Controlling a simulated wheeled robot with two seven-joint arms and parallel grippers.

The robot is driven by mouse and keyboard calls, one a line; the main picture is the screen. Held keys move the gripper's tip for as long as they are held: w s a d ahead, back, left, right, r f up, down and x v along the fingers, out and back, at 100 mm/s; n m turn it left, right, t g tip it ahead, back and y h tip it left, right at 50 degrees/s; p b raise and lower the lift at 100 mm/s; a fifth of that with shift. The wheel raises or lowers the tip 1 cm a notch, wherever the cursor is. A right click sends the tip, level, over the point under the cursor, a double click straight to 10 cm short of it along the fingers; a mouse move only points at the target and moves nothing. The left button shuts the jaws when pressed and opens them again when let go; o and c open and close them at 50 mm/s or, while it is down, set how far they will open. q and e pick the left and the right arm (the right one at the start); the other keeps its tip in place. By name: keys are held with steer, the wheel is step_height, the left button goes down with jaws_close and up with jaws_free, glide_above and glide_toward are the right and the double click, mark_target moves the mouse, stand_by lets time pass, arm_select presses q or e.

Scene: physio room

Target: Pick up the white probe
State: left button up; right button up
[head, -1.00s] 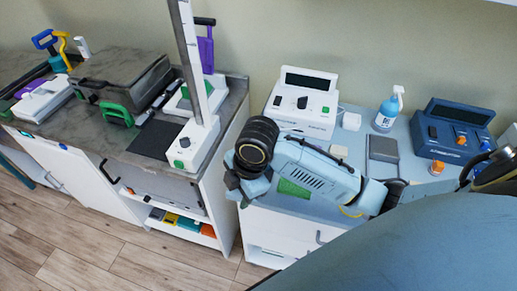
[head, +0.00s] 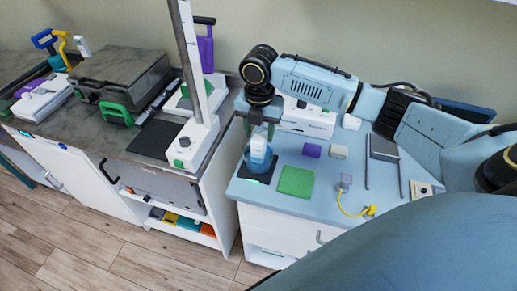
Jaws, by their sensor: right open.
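A white object that looks like the white probe (head: 258,150) stands upright in a bluish, see-through holder (head: 256,165) at the left end of the light blue worktop. My right gripper (head: 260,128) points down directly over it, with its fingers at or close to the top of the white object. The gripper is open; whether a finger touches the white object is too small to tell. My left gripper is not in view.
A green pad (head: 295,181), a purple block (head: 311,150), a cream block (head: 338,152) and a yellow cable (head: 350,212) lie nearby on the worktop. A tall white post (head: 197,75) stands left. My right arm hides much of the back.

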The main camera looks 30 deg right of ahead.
mark_target(258, 146)
steer(key=shift+w+f, duration=0.15)
steer(key=shift+f, duration=3.3)
steer(key=shift+r, duration=0.1)
steer(key=c, duration=0.8)
